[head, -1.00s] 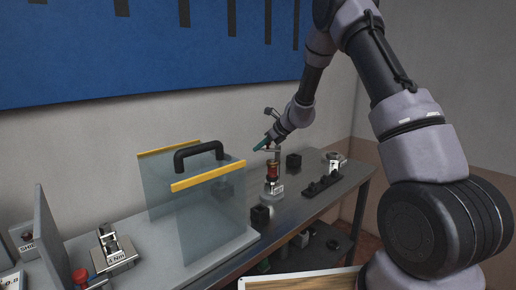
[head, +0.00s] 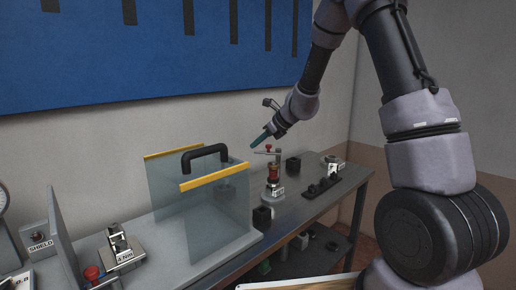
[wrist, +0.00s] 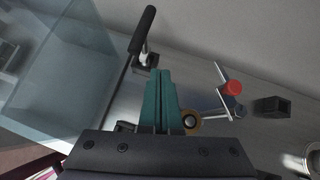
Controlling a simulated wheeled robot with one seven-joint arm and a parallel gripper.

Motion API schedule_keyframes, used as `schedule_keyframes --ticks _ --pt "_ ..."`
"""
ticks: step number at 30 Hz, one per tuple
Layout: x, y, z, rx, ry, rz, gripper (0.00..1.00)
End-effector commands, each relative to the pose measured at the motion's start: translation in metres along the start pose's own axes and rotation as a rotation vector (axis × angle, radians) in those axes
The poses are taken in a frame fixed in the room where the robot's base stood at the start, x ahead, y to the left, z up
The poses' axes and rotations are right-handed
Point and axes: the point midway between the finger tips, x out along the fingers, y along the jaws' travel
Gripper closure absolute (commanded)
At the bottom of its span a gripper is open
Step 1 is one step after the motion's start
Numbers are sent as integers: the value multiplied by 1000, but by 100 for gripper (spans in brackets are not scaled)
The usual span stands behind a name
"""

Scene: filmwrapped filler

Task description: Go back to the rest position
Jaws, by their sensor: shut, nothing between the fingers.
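My gripper (head: 261,139) is in the air above the bench, to the right of the clear guard and above the small red-topped press. Its green fingers (wrist: 159,98) are together with nothing between them, as the wrist view shows from above. My arm reaches up and over from the right of the head view.
A clear guard (head: 208,215) with a black handle and yellow edges stands on the bench (head: 318,205). Right of it are the press (head: 273,178), a black block (head: 293,163) and a black rack (head: 320,187). A clamp device (head: 118,246) and grey shield panel (head: 62,240) stand left.

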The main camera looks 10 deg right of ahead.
Motion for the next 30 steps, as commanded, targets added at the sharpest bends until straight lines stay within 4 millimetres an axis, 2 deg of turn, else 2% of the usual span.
schedule_keyframes --ticks 13,16,20,23,26,30 --pt "-5 4 2 -3 -1 0 100" --pt "-17 8 7 -47 -5 3 100" --pt "-60 22 22 -227 -14 9 100" --pt "-107 42 32 -445 -13 15 100" --pt "-154 63 33 -674 4 16 100" --pt "-214 93 23 -989 54 12 100"
